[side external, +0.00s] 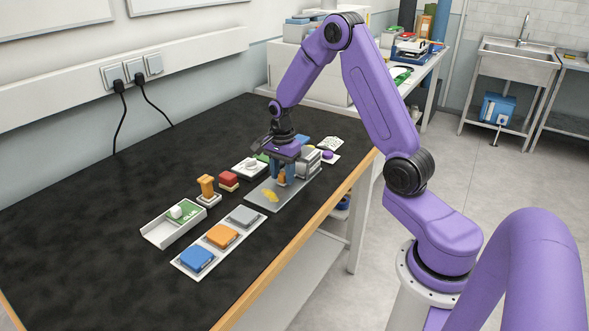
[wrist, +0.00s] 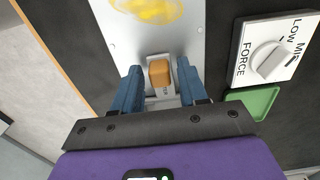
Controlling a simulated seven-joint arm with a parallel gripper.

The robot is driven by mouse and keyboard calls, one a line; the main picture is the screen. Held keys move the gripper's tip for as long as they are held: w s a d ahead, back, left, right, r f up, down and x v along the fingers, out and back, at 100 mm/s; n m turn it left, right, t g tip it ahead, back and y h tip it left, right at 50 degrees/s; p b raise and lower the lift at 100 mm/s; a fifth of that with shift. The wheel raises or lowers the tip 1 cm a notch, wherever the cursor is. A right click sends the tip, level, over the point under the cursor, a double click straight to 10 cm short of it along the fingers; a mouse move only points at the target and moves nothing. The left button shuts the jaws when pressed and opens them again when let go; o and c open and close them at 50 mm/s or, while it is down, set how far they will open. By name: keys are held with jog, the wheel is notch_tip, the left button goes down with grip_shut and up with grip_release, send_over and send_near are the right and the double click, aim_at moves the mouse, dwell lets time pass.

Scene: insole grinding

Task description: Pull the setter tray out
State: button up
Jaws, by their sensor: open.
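An orange block-like handle (wrist: 160,72) stands on a small pale piece with partly hidden lettering, which I take for the setter tray (wrist: 152,58). It sits on a grey metal plate (wrist: 125,45) with a yellow patch (wrist: 150,10). My gripper (wrist: 158,78) is open, its two blue fingers on either side of the handle, with a gap visible on the left; contact on the right is unclear.
A white FORCE dial (wrist: 270,50) and a green pad (wrist: 255,101) lie right of the plate in the wrist view. A grey machine (side external: 309,162) stands at the plate's far end.

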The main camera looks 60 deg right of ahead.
aim_at(264, 200)
jog(key=shift+f, duration=0.55)
jog(key=shift+r, duration=0.1)
jog(key=shift+c, duration=0.3)
jog(key=c, duration=0.6)
jog(key=shift+o, duration=0.2)
jog(key=shift+a, duration=0.1)
jog(key=shift+a, duration=4.25)
jog(key=o, duration=0.6)
